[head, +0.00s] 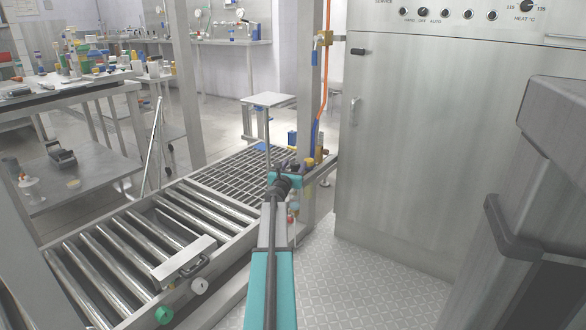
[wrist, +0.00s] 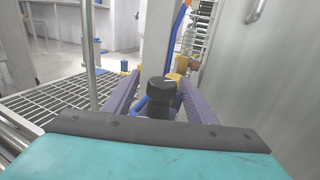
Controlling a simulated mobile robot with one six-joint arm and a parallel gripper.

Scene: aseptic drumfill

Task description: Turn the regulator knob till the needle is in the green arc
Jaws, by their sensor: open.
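My gripper (wrist: 161,88) is open in the wrist view, with one purple finger on each side of a black knob (wrist: 160,98), which I take for the regulator knob. The knob stands between the fingers, with a small light mark near its top; I cannot tell whether either finger touches it. Blue parts show beside and below the knob. In the head view, my gripper (head: 290,166) is small and dark at the end of my teal arm, close to brass fittings (head: 309,162) by the post; the knob is not clear there. I cannot make out a gauge face, needle or green arc.
A steel cabinet (head: 430,150) stands close on the right. A roller conveyor (head: 120,250) and a grating (head: 235,178) lie left of my arm. A steel post (wrist: 158,40) and an orange and blue hose (wrist: 180,18) rise behind the knob. Chequered floor (head: 350,285) is clear.

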